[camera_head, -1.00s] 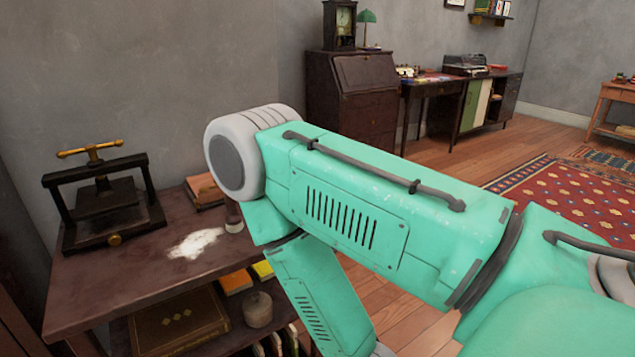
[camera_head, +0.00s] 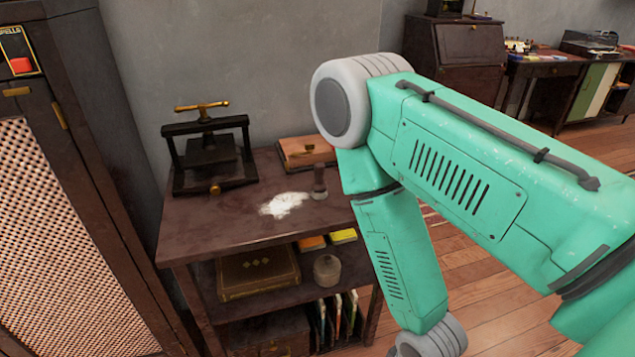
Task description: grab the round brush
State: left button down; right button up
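A small dark upright object (camera_head: 319,182), which looks like the round brush, stands on the dark wooden table (camera_head: 230,235) near its right end. It has a narrow handle and a wider round base. It stands just right of a patch of white powder (camera_head: 284,204). My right arm comes in from the right, with its elbow close to the brush in the picture and its forearm hanging down past the table's right side. The forearm runs out of the bottom of the view, so my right gripper is hidden. My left gripper is not in view.
A black book press (camera_head: 210,150) with a brass handle stands at the table's back left. A wooden box (camera_head: 305,150) lies behind the brush. The shelf below holds a large book (camera_head: 256,273) and a round jar (camera_head: 327,270). A tall cabinet (camera_head: 75,200) stands at left.

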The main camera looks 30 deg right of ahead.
aim_at(319, 188)
jog(key=i+l+u, duration=0.1)
jog(key=l, duration=0.55)
jog(key=i+l+u, duration=0.1)
jog(key=l, duration=0.6)
jog(key=i+l+u, duration=0.1)
jog(key=l, duration=0.6)
